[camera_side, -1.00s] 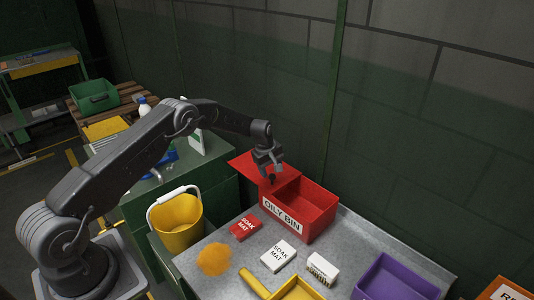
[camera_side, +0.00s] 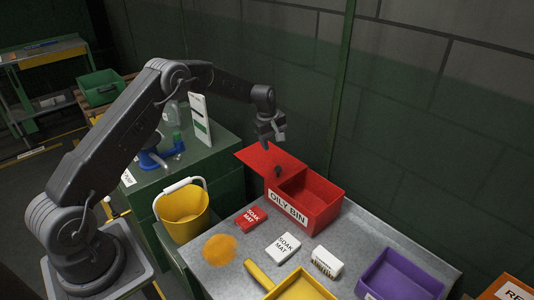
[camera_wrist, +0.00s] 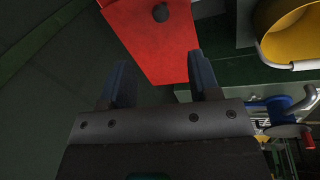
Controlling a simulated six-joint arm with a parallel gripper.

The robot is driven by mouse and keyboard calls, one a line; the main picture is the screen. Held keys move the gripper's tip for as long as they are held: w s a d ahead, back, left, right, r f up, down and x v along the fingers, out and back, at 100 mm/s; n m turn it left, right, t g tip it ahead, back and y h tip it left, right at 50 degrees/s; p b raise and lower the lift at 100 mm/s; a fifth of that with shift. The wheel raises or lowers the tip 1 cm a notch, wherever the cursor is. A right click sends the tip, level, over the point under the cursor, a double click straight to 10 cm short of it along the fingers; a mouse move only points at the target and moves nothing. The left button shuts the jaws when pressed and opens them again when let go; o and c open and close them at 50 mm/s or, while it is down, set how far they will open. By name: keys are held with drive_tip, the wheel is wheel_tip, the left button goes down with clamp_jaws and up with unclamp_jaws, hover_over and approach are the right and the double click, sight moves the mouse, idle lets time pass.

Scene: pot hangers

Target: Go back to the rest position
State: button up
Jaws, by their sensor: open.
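My gripper (camera_side: 272,137) is open and empty. In the side view it hangs in the air above the red lid (camera_side: 262,157) of the oily bin (camera_side: 330,213). The lid is open and sticks out to the left of the bin, with a dark knob on it. In the wrist view my two fingers (camera_wrist: 158,72) stand apart with nothing between them, and the red lid (camera_wrist: 150,40) shows beyond them. The part of the bin's inside that I can see in the side view looks empty.
On the grey bench lie a red soak mat (camera_side: 251,218), a white soak mat (camera_side: 283,247), an orange powder patch (camera_side: 220,249), a small white box (camera_side: 326,262), a yellow dustpan (camera_side: 300,287) and a purple tray (camera_side: 400,277). A yellow bucket (camera_side: 184,212) stands left. A wall rises behind.

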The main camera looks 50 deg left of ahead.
drive_tip(key=s+d+r+m+t, duration=0.1)
drive_tip(key=s+d+r+m, duration=0.5)
drive_tip(key=r, duration=0.5)
drive_tip(key=s+d+r+m+t, duration=0.1)
drive_tip(key=s+d+r, duration=0.3)
drive_tip(key=s+r, duration=0.55)
drive_tip(key=s+d+r+m, duration=0.1)
drive_tip(key=s+d+m, duration=0.1)
drive_tip(key=s, duration=0.6)
drive_tip(key=s+d+r+m+t, duration=0.1)
drive_tip(key=s+d+m, duration=0.1)
drive_tip(key=s, duration=0.6)
drive_tip(key=s+d+r+m, duration=0.1)
drive_tip(key=s+d+m, duration=0.1)
drive_tip(key=s+m, duration=0.2)
drive_tip(key=s, duration=0.3)
drive_tip(key=shift+s+m, duration=0.3)
drive_tip(key=shift+s, duration=0.1)
